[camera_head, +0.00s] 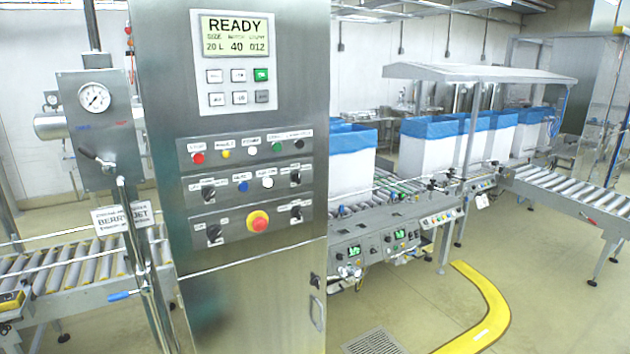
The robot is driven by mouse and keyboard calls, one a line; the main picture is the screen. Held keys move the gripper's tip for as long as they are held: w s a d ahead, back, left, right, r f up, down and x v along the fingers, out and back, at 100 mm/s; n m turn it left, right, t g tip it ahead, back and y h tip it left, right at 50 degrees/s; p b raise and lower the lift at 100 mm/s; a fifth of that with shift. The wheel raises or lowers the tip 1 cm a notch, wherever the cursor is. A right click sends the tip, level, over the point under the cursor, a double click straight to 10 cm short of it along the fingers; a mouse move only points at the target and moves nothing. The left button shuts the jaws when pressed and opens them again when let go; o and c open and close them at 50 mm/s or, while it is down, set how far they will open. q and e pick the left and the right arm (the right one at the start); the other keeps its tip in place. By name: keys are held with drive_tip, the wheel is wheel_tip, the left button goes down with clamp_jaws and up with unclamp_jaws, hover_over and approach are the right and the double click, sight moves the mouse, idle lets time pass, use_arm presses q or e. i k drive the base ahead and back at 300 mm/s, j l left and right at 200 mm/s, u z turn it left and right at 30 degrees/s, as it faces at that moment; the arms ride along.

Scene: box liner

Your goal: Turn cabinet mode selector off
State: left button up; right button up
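A tall steel control cabinet (240,290) stands left of centre, its front panel facing me. Its display (236,36) reads READY. Black rotary selectors sit on the panel: one on the middle row's left (208,191), one on its right (295,178), one on the lower row's left (214,232) and one on its right (296,213). Their labels are too small to read surely, so I cannot tell which is the mode selector or its setting. Neither of my grippers is in view.
A red emergency button (258,221) with a yellow collar sits between the lower selectors. A gauge box (100,125) and lever post stand left of the cabinet. Roller conveyors (575,200) and blue-lined white boxes (425,150) lie behind. Floor at front right is open, with a yellow curb (490,295).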

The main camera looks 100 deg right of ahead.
sight(209, 194)
drive_tip(key=z, duration=3.1)
